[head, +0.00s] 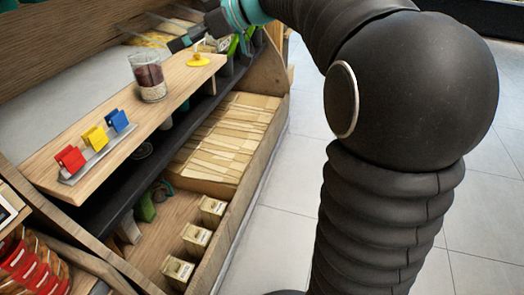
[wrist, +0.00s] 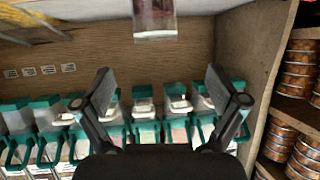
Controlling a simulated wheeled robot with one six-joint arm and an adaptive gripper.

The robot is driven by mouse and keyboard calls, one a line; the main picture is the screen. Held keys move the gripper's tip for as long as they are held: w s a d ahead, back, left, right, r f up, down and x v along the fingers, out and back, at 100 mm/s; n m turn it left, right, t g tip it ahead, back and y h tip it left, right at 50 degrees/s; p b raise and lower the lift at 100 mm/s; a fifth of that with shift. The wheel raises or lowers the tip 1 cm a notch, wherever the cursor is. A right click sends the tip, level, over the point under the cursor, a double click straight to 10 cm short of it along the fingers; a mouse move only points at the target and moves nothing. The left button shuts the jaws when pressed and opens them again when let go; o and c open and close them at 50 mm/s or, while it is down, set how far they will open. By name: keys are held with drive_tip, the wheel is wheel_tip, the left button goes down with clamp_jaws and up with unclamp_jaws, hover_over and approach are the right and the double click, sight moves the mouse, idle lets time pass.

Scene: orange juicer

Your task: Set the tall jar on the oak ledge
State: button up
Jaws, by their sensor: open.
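The tall jar (head: 149,78) is clear, with dark red contents above a pale speckled layer. It stands upright on the oak ledge (head: 115,127) in the head view. Its lower part also shows at the top edge of the wrist view (wrist: 154,18); the rest is cut off there. My gripper (head: 185,42) is to the right of the jar and apart from it. In the wrist view my gripper (wrist: 165,85) has its two fingers spread wide with nothing between them.
A grey rack with red, yellow and blue clips (head: 95,138) sits on the ledge's left part. A yellow round-based item (head: 198,60) stands at its right end, near my gripper. Teal-handled bins (wrist: 145,112) line the shelf below. Stacked tins (wrist: 301,80) are at the right.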

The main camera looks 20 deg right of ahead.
drive_tip(key=s+d+f+m+h, duration=0.3)
drive_tip(key=s+f, duration=0.4)
drive_tip(key=s, duration=0.3)
drive_tip(key=s+d+f+m+h, duration=0.3)
drive_tip(key=s+f, duration=0.4)
drive_tip(key=s, duration=0.3)
drive_tip(key=s+d+f+m+h, duration=0.3)
drive_tip(key=s+f+m+h, duration=0.2)
drive_tip(key=s, duration=0.6)
wheel_tip(320, 180, down, 2)
drive_tip(key=shift+f+m+g+h, duration=0.15)
drive_tip(key=shift+m+g+h, duration=0.15)
drive_tip(key=shift+m+g, duration=0.1)
